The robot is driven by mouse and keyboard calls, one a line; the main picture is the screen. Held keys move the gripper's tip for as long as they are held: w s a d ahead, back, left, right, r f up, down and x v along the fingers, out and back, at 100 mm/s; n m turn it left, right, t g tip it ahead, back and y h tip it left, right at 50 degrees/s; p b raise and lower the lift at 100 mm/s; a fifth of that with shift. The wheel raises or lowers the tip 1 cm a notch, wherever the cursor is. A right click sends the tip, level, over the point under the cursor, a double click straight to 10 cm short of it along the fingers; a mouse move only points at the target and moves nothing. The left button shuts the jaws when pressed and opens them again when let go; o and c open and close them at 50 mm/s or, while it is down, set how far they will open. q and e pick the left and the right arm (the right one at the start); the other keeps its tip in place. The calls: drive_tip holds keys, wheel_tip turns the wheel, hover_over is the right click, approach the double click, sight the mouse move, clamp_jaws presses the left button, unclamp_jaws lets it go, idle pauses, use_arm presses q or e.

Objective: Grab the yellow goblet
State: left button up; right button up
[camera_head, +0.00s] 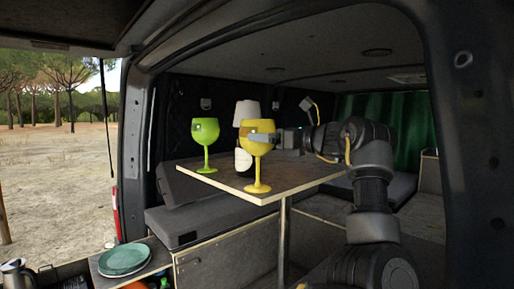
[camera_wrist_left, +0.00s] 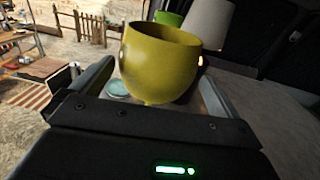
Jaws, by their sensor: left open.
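The yellow goblet (camera_head: 258,150) stands upright near the front edge of the wooden table. My left gripper (camera_head: 264,138) is at its bowl, its arm coming from the right side of the head view. In the left wrist view the yellow bowl (camera_wrist_left: 160,62) fills the space between the two spread fingers of the gripper (camera_wrist_left: 156,72). The jaws are open, one finger on each side of the bowl. I cannot tell whether either finger touches it. The goblet's stem and foot are mostly hidden in the wrist view. My right gripper is not in view.
A green goblet (camera_head: 205,142) stands to the left on the table (camera_head: 285,178). A white-shaded lamp (camera_head: 247,110) and a dark bottle with a pale label (camera_head: 243,161) are close behind the yellow goblet. Green plates (camera_head: 124,259) lie on a lower surface at front left.

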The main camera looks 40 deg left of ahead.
use_arm(q)
drive_tip(key=a+p, duration=0.4)
drive_tip(key=a, duration=0.1)
drive_tip(key=shift+s+f+p, duration=0.1)
drive_tip(key=shift+f+p, duration=0.2)
drive_tip(key=shift+p, duration=0.1)
drive_tip(key=shift+a+f, duration=0.1)
drive_tip(key=shift+a, duration=0.05)
drive_tip(key=shift+c, duration=0.4)
drive_tip(key=c, duration=0.5)
drive_tip(key=shift+c, duration=0.4)
